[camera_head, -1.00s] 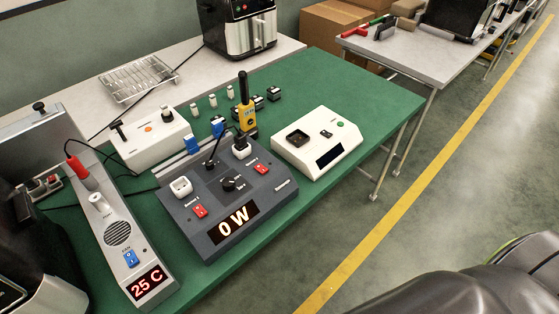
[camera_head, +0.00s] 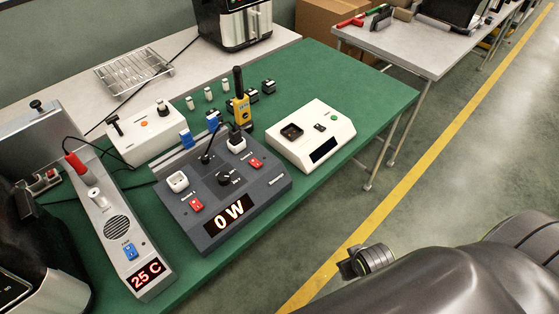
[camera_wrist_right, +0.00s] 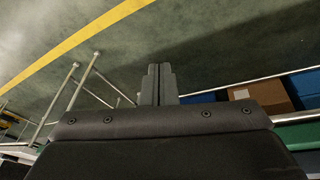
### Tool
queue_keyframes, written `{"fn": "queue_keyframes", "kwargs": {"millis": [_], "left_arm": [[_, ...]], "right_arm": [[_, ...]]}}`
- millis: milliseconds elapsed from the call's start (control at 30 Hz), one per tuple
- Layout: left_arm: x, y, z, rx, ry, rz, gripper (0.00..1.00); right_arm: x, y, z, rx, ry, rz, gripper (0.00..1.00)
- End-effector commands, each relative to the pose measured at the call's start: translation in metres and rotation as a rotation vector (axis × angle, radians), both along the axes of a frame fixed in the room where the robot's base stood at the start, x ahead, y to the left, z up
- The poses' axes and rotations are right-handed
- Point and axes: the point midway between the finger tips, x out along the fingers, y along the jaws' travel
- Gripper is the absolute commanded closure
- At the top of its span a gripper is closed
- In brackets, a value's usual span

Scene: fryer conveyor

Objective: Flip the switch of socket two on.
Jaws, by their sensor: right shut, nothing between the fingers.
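The dark grey socket box (camera_head: 222,181) stands on the green mat, its display reading 0 W. It has a white socket and a red switch (camera_head: 196,204) at the left, and a second white socket (camera_head: 236,144) and red switch (camera_head: 256,163) at the right. A black plug is in the right socket. The lettering beside the switches is too small to read surely. My right gripper (camera_wrist_right: 159,70) is shut and empty in the right wrist view, over the floor. In the head view my right wrist is low right, well apart from the box. My left gripper is out of view.
A white device (camera_head: 310,135) stands right of the box. A grey unit (camera_head: 118,228) showing 25 C stands left. A yellow handheld device (camera_head: 240,110) stands behind the box, near small connectors. The aisle floor (camera_head: 440,165) at the right is clear.

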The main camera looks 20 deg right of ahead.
Motion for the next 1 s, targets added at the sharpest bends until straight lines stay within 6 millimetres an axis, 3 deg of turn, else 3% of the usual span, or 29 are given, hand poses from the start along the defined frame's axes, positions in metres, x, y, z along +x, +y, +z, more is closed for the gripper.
{"fn": "queue_keyframes", "kwargs": {"millis": [33,167,300,400,600,700,833,1000], "left_arm": [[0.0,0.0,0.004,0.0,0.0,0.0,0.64],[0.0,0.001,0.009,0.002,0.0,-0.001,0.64],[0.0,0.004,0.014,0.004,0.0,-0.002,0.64],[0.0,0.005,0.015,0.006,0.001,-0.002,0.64],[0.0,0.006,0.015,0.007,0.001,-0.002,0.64],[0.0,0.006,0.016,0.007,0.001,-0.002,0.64],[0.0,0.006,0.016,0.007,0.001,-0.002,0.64],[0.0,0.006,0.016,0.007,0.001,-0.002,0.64]], "right_arm": [[0.006,0.003,0.021,0.004,-0.025,0.011,1.0],[0.028,0.014,0.067,0.029,-0.106,0.061,1.0],[0.087,0.045,0.123,0.103,-0.315,0.206,1.0],[0.132,0.066,0.146,0.153,-0.472,0.3,1.0],[0.199,0.092,0.184,0.213,-0.731,0.399,1.0],[0.22,0.098,0.198,0.228,-0.819,0.415,1.0],[0.234,0.101,0.208,0.237,-0.88,0.423,1.0],[0.237,0.102,0.211,0.238,-0.898,0.425,1.0]]}}
